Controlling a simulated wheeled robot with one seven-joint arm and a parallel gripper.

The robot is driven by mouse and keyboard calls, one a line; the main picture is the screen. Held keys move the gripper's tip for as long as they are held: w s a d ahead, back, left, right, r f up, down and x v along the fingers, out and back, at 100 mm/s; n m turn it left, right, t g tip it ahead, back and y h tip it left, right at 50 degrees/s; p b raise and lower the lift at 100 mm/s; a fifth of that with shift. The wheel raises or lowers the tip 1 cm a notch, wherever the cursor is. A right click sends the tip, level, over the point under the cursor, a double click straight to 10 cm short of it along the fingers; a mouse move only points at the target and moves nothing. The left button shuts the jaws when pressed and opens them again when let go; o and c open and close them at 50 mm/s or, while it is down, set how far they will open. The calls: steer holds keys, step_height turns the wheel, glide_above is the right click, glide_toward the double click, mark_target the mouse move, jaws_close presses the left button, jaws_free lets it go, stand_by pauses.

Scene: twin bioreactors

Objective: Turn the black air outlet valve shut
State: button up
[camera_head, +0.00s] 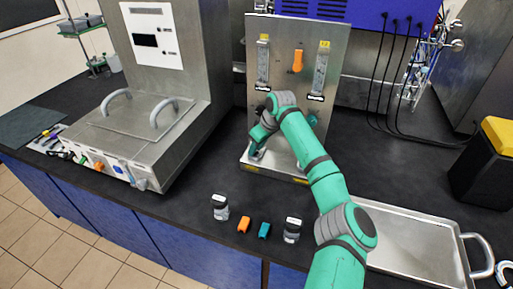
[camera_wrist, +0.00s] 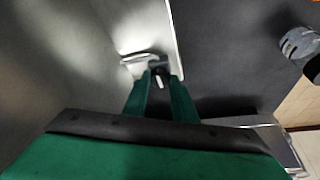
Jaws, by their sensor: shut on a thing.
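My gripper (camera_head: 257,151) reaches down in front of the upright steel panel (camera_head: 285,165), near its lower left. In the wrist view my gripper's green fingers (camera_wrist: 160,88) are closed on a small dark part, which looks like the black air outlet valve (camera_wrist: 160,72). A bright metal fitting (camera_wrist: 138,58) sits right at the fingertips, by the panel's edge. Most of the valve is hidden between the fingers, so its angle cannot be told. In the head view my arm covers part of the panel.
An orange valve (camera_head: 298,61) and a teal knob (camera_head: 312,120) are on the panel. Two jars (camera_head: 220,207) (camera_head: 292,230) and small orange (camera_head: 244,225) and teal (camera_head: 264,231) pieces stand in front. A steel tray (camera_head: 415,250) lies right; a steel unit (camera_head: 130,130) stands left.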

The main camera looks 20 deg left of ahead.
steer(key=shift+s, duration=0.1)
steer(key=m, duration=0.1)
steer(key=m+t+h, duration=0.1)
steer(key=m, duration=0.3)
steer(key=shift+s+a, duration=0.2)
steer(key=shift+a, duration=0.05)
steer(key=m+h, duration=0.1)
steer(key=m, duration=0.1)
steer(key=m+t, duration=0.1)
steer(key=m, duration=0.1)
steer(key=shift+s+a+m+h, duration=0.1)
steer(key=shift+a+m+h, duration=0.1)
steer(key=shift+m+h, duration=0.15)
steer(key=m, duration=0.1)
steer(key=m+h, duration=0.1)
steer(key=m, duration=0.1)
steer(key=m+h, duration=0.1)
steer(key=m, duration=0.1)
steer(key=shift+a, duration=0.25)
steer(key=shift+m+h, duration=0.65)
steer(key=shift+m, duration=0.9)
steer(key=o, duration=1)
steer(key=shift+o, duration=0.2)
